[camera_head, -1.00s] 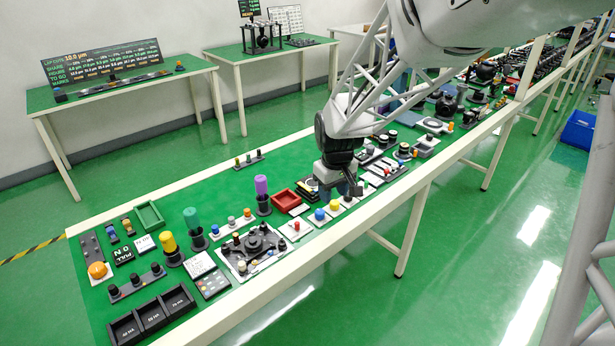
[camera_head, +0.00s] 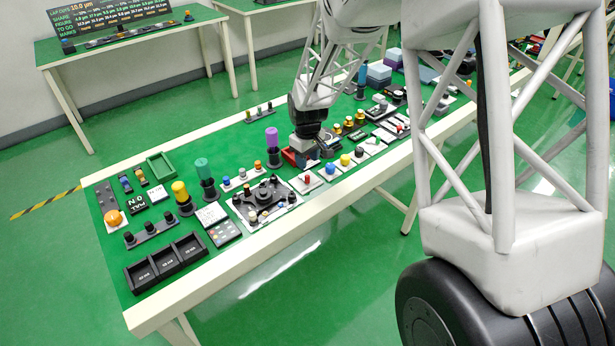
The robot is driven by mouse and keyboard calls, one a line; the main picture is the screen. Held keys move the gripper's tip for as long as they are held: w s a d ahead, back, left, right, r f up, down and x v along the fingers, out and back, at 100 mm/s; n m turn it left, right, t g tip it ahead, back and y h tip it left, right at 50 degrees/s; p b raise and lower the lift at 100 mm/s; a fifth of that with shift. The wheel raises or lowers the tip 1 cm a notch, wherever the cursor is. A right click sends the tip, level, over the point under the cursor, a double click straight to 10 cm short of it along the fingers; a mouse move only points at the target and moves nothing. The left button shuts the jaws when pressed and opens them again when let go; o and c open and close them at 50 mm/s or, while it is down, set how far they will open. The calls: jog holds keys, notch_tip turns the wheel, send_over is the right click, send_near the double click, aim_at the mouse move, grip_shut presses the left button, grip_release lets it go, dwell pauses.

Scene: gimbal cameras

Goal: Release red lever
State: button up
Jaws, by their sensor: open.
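My gripper (camera_head: 305,158) is low over the table at mid-frame, pointing down beside the red tray, with its jaws open; the fingertips are small and hard to make out. A small red-topped piece on a white plate (camera_head: 307,181) stands just in front of it, nearer the table's front edge. Another small red part on a white plate (camera_head: 399,126) lies further right. I cannot tell which of these is the red lever, nor its position. No contact between my gripper and either is visible.
A purple-topped post (camera_head: 272,138) stands close left of my gripper. The red tray (camera_head: 289,156) is partly hidden behind it. Blue (camera_head: 330,168) and yellow (camera_head: 345,159) knobs stand to the right. A black dial plate (camera_head: 264,199) lies front left. Green table behind is fairly clear.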

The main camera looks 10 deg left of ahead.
aim_at(308, 176)
jog(key=shift+f, duration=0.1)
jog(key=shift+f, duration=3.8)
